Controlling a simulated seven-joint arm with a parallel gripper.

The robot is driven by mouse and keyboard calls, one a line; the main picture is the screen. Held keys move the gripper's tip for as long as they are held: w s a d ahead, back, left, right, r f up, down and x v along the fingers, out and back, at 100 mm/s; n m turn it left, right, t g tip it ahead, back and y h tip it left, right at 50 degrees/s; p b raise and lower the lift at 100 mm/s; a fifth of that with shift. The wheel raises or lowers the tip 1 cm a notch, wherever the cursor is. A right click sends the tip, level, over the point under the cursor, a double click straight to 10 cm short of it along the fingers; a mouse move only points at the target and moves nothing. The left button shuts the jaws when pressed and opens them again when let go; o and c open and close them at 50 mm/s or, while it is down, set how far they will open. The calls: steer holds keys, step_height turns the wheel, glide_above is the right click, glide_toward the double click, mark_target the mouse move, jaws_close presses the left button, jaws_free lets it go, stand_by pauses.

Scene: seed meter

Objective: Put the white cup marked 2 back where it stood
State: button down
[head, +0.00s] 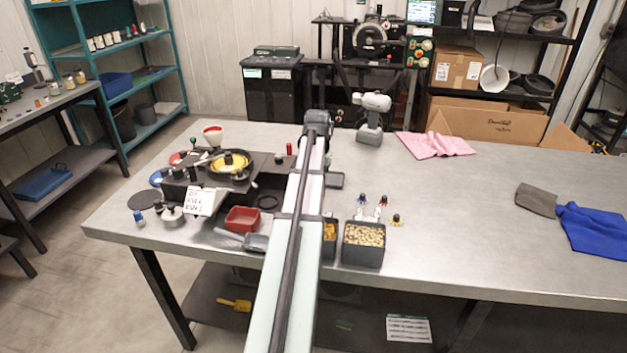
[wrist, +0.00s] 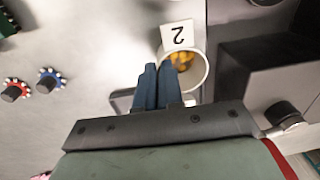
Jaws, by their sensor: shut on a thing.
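The white cup marked 2 (wrist: 205,68) shows in the wrist view, with its "2" tag (wrist: 178,36) at its upper side. Orange-yellow pieces lie inside it. My gripper (wrist: 158,68) has its two dark blue fingers close together at the cup's left wall, shut on that wall. Whether the cup's base touches anything below is hard to tell. In the head view my arm covers the gripper, and I cannot make out the cup there.
A seed meter with a yellow disc (head: 231,161) stands left of my arm, near a red bin (head: 242,219). A bin of pale seeds (head: 364,243) and small coloured-top pieces (head: 380,204) are at right. A drill (head: 371,115) and pink cloth (head: 436,145) lie farther back.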

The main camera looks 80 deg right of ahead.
steer(key=c, duration=1)
jaws_free()
steer(key=shift+o, duration=0.2)
steer(key=shift+r, duration=2.95)
